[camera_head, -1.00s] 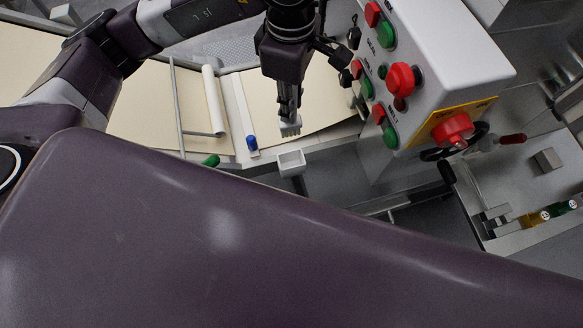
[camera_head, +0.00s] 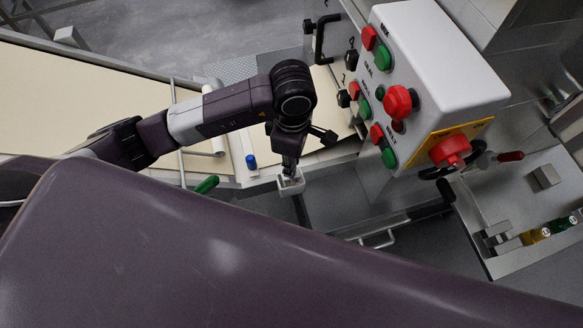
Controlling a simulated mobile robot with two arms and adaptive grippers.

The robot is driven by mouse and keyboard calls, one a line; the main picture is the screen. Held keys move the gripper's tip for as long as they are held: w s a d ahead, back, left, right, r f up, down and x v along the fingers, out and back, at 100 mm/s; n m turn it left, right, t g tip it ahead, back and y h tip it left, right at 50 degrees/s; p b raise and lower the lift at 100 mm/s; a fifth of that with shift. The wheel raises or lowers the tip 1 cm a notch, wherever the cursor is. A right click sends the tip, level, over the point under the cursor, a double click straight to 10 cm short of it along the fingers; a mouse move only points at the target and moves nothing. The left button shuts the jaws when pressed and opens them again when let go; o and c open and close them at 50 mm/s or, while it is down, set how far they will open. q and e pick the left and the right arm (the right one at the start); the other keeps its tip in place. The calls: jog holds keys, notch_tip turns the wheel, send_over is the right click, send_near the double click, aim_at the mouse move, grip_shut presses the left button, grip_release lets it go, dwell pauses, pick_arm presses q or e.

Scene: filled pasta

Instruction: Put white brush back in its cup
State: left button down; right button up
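The white cup (camera_head: 297,187) is a small square holder fixed at the edge of the counter, just below my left gripper. My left gripper (camera_head: 289,171) points down, right over the cup's opening, with its fingers close together on the white brush. The brush's lower end is at or inside the cup and is mostly hidden by the gripper and the cup walls; I cannot tell how deep it sits. My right gripper is not in view.
A white control box (camera_head: 440,75) with red and green buttons stands close on the right. A blue-capped item (camera_head: 251,161) and a green handle (camera_head: 206,184) are left of the cup. A pale roll (camera_head: 213,120) lies behind my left arm.

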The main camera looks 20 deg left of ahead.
aim_at(285, 180)
pick_arm(q)
notch_tip(285, 180, down, 4)
jog(key=shift+s+r, duration=0.1)
jog(key=shift+r, duration=0.05)
jog(key=shift+f, duration=0.2)
jog(key=shift+f, duration=0.1)
jog(key=c, duration=2.2)
grip_release()
jog(key=o, duration=0.5)
jog(key=shift+c, duration=0.2)
